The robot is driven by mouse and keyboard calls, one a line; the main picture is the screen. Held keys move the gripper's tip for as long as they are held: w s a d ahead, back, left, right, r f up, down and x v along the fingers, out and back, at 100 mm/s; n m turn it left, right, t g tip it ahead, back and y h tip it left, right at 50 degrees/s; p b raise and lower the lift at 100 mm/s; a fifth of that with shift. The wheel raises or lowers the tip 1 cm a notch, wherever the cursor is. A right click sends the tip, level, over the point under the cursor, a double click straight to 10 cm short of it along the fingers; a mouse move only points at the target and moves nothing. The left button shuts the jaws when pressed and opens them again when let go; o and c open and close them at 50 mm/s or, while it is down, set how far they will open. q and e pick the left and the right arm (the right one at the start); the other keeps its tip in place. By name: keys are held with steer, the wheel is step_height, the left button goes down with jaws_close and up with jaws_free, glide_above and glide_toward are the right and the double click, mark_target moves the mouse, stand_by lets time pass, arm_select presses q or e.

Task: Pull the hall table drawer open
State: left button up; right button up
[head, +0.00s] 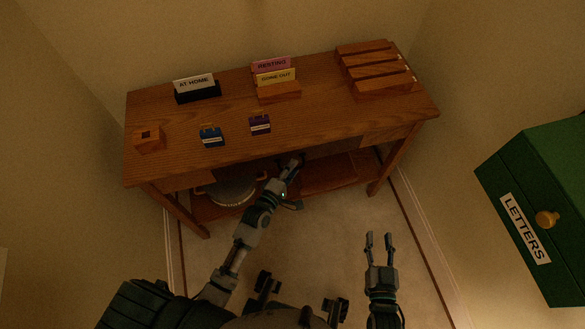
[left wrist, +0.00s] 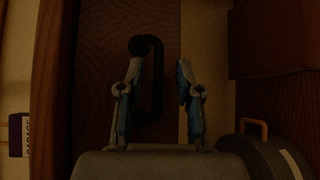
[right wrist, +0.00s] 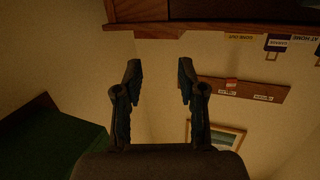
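The wooden hall table (head: 235,107) stands against the back wall in the head view. In the left wrist view a dark brown wooden face (left wrist: 105,50), seemingly the drawer front, carries a black bar handle (left wrist: 158,80). My left gripper (head: 291,165) is under the table's front edge. Its two fingers are apart in the left wrist view (left wrist: 158,76), with the handle between them, nearer the left finger; contact cannot be told. The drawer front is mostly hidden under the tabletop in the head view. My right gripper (head: 379,238) is open and empty, in front of the table at right.
Card holders, a blue tag (head: 212,138), a purple tag (head: 260,124), a small wooden block (head: 149,139) and a slatted rack (head: 374,68) are on the tabletop. A round grey-lidded container (head: 230,190) sits on the lower shelf. A green LETTERS box (head: 528,160) stands at right.

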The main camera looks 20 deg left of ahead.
arm_select(q)
jaws_close()
steer(key=shift+s+d, duration=0.1)
steer(key=s+d+p, duration=0.4)
steer(key=s+d, duration=0.2)
steer(key=s, duration=0.3)
steer(key=s+d+p, duration=0.4)
steer(key=s+d, duration=0.2)
steer(key=s, duration=0.3)
steer(key=shift+s+d+f, duration=0.15)
steer(key=shift+s, duration=0.05)
arm_select(e)
steer(key=s+d+f+g+h, duration=0.2)
steer(key=s+d+f+g, duration=0.2)
steer(key=s, duration=0.5)
steer(key=s+d+f+g+h, duration=0.1)
steer(key=s+d+f+g, duration=0.3)
steer(key=s+f+g, duration=0.5)
steer(key=shift+s+g+h, duration=0.3)
steer(key=shift+s+h, duration=0.1)
steer(key=shift+f, duration=0.1)
